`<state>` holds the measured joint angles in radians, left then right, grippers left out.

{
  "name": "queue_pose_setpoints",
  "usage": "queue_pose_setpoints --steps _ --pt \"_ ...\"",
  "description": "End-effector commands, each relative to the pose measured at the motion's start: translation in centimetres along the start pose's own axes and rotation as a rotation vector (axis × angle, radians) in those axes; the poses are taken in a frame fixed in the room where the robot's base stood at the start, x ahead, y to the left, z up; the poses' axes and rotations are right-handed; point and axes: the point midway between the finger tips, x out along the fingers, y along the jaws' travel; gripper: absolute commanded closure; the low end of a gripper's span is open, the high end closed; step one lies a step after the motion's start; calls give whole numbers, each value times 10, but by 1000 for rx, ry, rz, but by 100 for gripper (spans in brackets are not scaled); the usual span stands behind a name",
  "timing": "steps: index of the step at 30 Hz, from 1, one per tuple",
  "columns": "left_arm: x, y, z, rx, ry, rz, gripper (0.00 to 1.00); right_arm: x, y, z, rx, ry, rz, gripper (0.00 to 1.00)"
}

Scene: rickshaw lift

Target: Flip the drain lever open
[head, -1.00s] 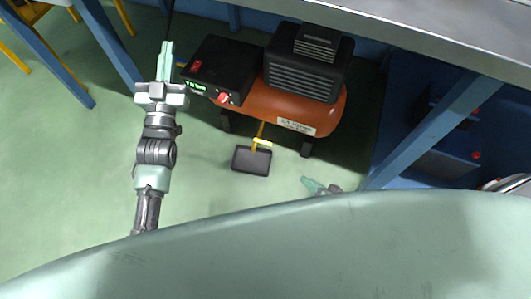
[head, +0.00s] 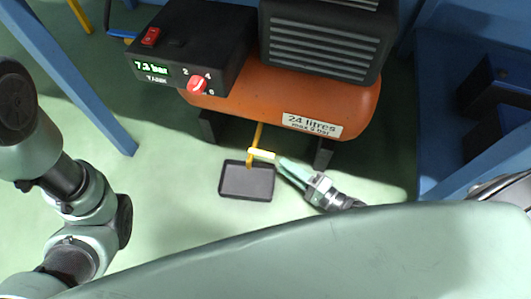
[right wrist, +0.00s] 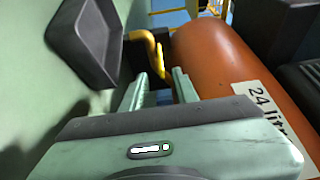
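In the right wrist view the fingers of the right gripper (right wrist: 159,76) stand apart, and the yellow lever (right wrist: 150,48) shows just beyond and partly between the tips. I cannot tell whether they touch it. My left gripper is out of view; only left arm links show at the left.
The black tray (head: 247,194) lies on the green floor below the lever. The tank's dark feet stand on both sides. A black box with a red knob (head: 197,85) and a pressure display sits on top. Blue table legs (head: 75,85) stand left and right.

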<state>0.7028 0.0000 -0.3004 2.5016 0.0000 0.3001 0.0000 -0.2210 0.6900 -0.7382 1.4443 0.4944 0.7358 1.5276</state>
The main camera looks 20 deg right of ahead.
Motion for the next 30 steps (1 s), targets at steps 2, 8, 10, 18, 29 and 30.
queue_pose_setpoints --steps 2,8,10,18,29,30 --pt "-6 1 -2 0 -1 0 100 10 1 0 0 1 -4 71" --pt "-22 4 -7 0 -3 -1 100 43 2 0 -1 1 -5 71" --pt "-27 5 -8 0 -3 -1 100 54 2 0 -1 1 -4 71" --pt "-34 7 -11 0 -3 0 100 74 -1 0 -2 1 -1 71" --pt "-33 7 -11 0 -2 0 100 74 -1 0 -2 1 0 100" --pt "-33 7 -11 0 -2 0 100 74 -1 0 -2 1 0 100"
